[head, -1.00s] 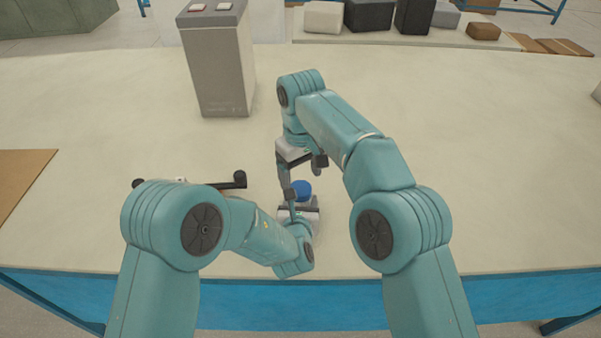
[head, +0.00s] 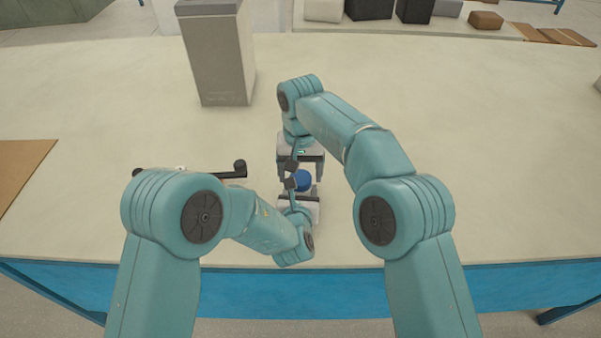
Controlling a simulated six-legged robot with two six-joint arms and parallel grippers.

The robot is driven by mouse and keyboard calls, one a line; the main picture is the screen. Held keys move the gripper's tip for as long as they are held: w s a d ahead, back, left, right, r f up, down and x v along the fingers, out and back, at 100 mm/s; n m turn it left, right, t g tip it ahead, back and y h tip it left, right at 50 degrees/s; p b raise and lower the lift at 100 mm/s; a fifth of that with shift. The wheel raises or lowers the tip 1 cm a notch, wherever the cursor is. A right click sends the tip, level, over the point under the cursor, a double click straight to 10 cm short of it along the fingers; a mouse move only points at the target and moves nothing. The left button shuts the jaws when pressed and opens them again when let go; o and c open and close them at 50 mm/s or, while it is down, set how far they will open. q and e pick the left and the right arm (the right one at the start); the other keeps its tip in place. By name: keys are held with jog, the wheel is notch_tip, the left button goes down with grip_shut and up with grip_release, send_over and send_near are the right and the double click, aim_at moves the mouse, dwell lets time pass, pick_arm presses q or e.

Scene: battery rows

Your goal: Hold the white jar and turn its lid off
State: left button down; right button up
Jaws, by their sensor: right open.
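A round blue lid (head: 303,181) shows between my two grippers, near the front middle of the table. I cannot make out the white jar's body; my grippers and arms cover that spot. My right gripper (head: 304,168) comes in from the far side, with its dark fingers apart and the lid close to them. I cannot tell whether they touch it. My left gripper (head: 301,190) is on the near side of the lid. Its fingers are mostly hidden, so its grip on the jar is unclear.
A dark bar with knobbed ends (head: 205,174) lies left of the grippers. A tall grey box (head: 220,60) stands behind it. A brown board (head: 20,170) lies at the left edge. Several boxes (head: 368,8) stand at the back.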

jog(key=shift+f, duration=0.6)
jog(key=c, duration=1.1)
jog(key=n, duration=0.3)
jog(key=shift+r, duration=0.15)
jog(key=shift+r, duration=0.95)
